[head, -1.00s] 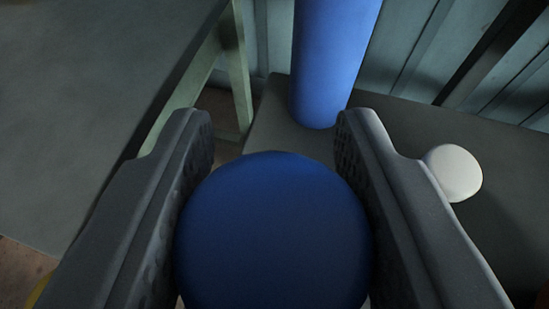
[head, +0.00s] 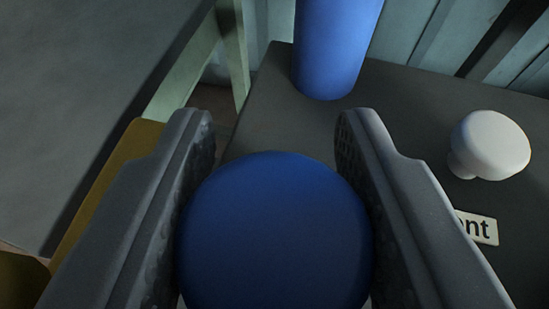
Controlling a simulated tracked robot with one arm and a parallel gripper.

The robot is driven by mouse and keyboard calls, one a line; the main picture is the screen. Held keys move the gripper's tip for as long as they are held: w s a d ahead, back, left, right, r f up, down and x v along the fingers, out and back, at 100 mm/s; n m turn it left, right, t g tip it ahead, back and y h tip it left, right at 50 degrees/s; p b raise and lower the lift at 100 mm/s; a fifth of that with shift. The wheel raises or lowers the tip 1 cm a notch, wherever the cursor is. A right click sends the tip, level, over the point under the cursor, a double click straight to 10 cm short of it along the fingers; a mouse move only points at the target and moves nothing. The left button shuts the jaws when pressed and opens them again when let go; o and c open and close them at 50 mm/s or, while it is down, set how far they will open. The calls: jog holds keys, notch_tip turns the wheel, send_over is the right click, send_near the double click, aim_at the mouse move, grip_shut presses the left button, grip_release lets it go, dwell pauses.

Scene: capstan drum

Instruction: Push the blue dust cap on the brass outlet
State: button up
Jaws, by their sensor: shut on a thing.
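The blue dust cap (head: 275,235) is a dark blue round disc, low in the middle of the head view. My gripper (head: 275,145) is shut on it, with one grey ridged finger against each side of the cap. I see the cap from its top face; its underside is hidden. The brass outlet does not show in this view.
A dark grey surface (head: 400,125) lies beyond the gripper. On it stand a blue cylinder (head: 330,50) and a white knob (head: 492,145). A label ending in "nt" (head: 478,227) is partly hidden by the right finger. A grey tabletop (head: 90,90) is at left, with yellow parts (head: 115,170) beside it.

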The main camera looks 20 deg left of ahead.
jog(key=shift+f, duration=0.35)
jog(key=o, duration=1)
jog(key=shift+r, duration=0.1)
jog(key=v, duration=1.3)
jog(key=shift+s+d, duration=0.15)
jog(key=shift+s, duration=0.2)
jog(key=d+r+m+t+h, duration=0.1)
jog(key=d+r+h, duration=0.1)
jog(key=r, duration=0.9)
jog(key=d+r+m+h, duration=0.1)
jog(key=d+r, duration=0.2)
jog(key=r, duration=0.7)
jog(key=shift+m+t, duration=0.5)
jog(key=shift+t, duration=0.2)
jog(key=s+a+r, duration=0.2)
jog(key=s+r, duration=0.2)
jog(key=r, duration=0.4)
jog(key=s+a+r, duration=0.2)
jog(key=s+r, duration=0.3)
jog(key=r, duration=0.3)
jog(key=s+a+r, duration=0.3)
jog(key=s+r, duration=0.2)
jog(key=r, duration=0.3)
jog(key=shift+r, duration=0.2)
